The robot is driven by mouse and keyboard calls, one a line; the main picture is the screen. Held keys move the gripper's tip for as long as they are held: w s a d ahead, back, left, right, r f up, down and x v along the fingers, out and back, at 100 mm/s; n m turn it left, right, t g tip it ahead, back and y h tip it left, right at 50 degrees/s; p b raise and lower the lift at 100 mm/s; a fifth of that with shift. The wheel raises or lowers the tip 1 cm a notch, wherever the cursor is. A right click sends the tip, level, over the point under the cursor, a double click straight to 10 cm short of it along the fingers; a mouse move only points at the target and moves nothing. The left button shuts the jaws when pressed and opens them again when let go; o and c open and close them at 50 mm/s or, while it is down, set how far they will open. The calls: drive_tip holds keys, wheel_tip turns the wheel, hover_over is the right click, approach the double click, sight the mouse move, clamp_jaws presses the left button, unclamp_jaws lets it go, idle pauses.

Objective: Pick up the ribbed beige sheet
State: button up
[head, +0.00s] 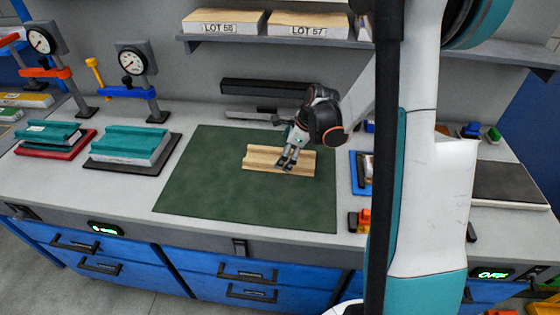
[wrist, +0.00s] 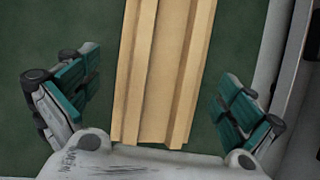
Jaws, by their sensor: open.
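The ribbed beige sheet (head: 262,158) lies on the dark green mat (head: 200,180) in the middle of the bench. In the wrist view the sheet (wrist: 165,70) runs lengthwise away from me, with its ridges along its length. My gripper (head: 286,165) is over the sheet in the head view and hides part of it. In the wrist view my gripper (wrist: 155,100) is open, with one teal-padded finger on each side of the sheet and a gap between each finger and the sheet's edges. I cannot tell its exact height above the mat.
Teal ribbed pieces (head: 128,142) sit on a dark plate at left, beside a red tray (head: 50,150) and gauge stands (head: 135,70). A shelf (head: 330,43) holds the LOT 55 and LOT 57 stacks. A blue tray (head: 358,180) is right of the mat. The front mat area is clear.

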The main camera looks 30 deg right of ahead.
drive_tip(key=x, duration=0.3)
drive_tip(key=shift+b, duration=0.4)
drive_tip(key=c, duration=1)
drive_tip(key=shift+o, duration=0.2)
drive_tip(key=shift+r, duration=0.15)
